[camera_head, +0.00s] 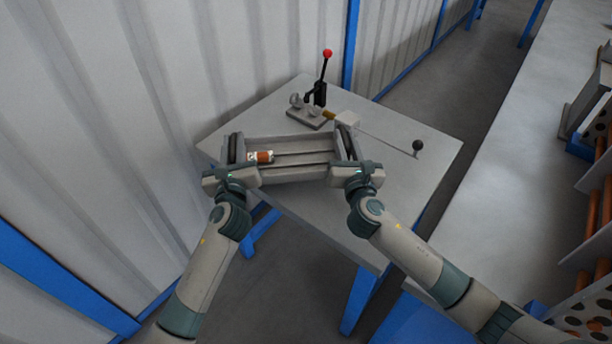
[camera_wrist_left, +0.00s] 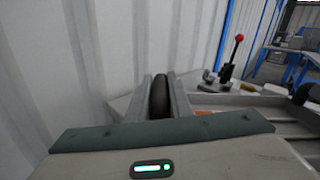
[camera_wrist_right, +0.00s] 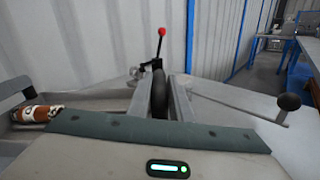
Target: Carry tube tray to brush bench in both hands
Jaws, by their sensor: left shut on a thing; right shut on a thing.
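The tube tray (camera_head: 292,143) is a grey open tray with ridged channels and a dark handle at each end. One copper-coloured tube with a pale patterned end (camera_head: 262,157) lies at its left end; the tube also shows in the right wrist view (camera_wrist_right: 36,113). My left gripper (camera_head: 234,158) is shut on the tray's left handle (camera_wrist_left: 160,97). My right gripper (camera_head: 348,158) is shut on the right handle (camera_wrist_right: 159,96). The tray is over the near part of a grey bench (camera_head: 420,158); I cannot tell whether it touches the top.
On the bench behind the tray stands a fixture with a red-knobbed lever (camera_head: 322,80). A thin rod ends in a dark ball (camera_head: 417,146) at the right. A corrugated wall (camera_head: 270,50) stands behind. A long grey counter (camera_head: 520,150) with racks lies right, across a floor gap.

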